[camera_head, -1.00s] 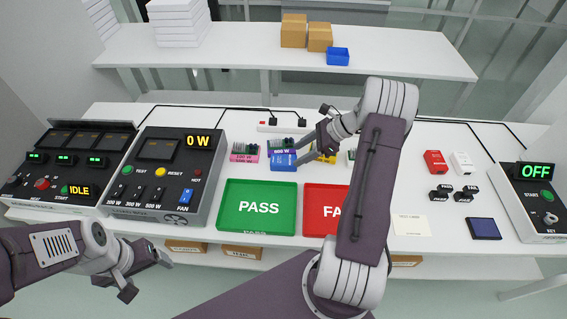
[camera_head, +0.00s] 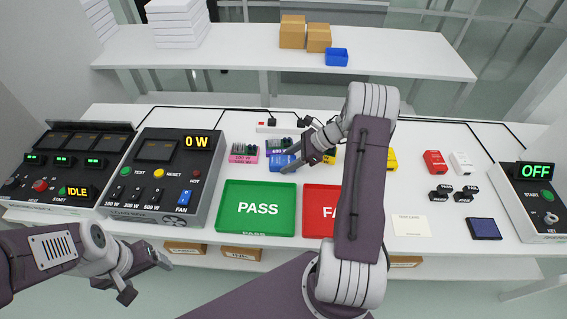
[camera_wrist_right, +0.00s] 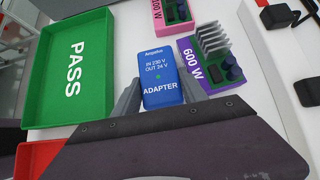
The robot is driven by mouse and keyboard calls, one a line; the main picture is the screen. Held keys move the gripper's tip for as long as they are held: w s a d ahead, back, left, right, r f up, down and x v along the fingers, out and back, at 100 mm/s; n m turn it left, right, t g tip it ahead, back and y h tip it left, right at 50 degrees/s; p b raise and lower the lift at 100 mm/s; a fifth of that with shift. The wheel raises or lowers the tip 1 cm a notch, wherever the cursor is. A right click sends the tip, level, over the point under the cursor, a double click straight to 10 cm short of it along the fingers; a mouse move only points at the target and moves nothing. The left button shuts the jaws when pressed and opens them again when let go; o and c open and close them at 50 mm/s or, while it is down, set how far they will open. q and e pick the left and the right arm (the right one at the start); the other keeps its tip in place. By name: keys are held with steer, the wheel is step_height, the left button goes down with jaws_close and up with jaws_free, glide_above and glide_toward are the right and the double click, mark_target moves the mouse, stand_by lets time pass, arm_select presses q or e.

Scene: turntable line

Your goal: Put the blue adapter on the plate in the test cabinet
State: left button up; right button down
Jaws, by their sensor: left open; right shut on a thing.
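The blue adapter (camera_wrist_right: 160,70), lettered "IN 230 V OUT 24 V", is upright in the right wrist view, between the fingers of my right gripper (camera_wrist_right: 160,95). The gripper is shut on it. In the head view the adapter (camera_head: 277,163) is partly covered by my right gripper (camera_head: 292,163), near the back of the table. I cannot tell if it is lifted. My left gripper (camera_head: 147,277) is open and empty, at the table's front left. A cabinet (camera_head: 531,199) with an "OFF" display stands at the right edge. No plate inside it is visible.
A purple 600 W block (camera_wrist_right: 208,75) sits close beside the adapter. A pink block (camera_head: 244,153) is to its left. A green PASS tray (camera_head: 258,232) and red FAIL tray (camera_head: 318,228) lie in front. A dark blue pad (camera_head: 484,229) lies near the right cabinet.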

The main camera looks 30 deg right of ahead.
mark_target(276, 160)
step_height(276, 160, up, 4)
steer(key=shift+r+p, duration=0.1)
steer(key=shift+p, duration=0.2)
steer(key=s+d+r, duration=0.6)
steer(key=s+d, duration=0.2)
steer(key=shift+s+r+p, duration=0.25)
steer(key=shift+r+p, duration=0.1)
steer(key=shift+r, duration=0.05)
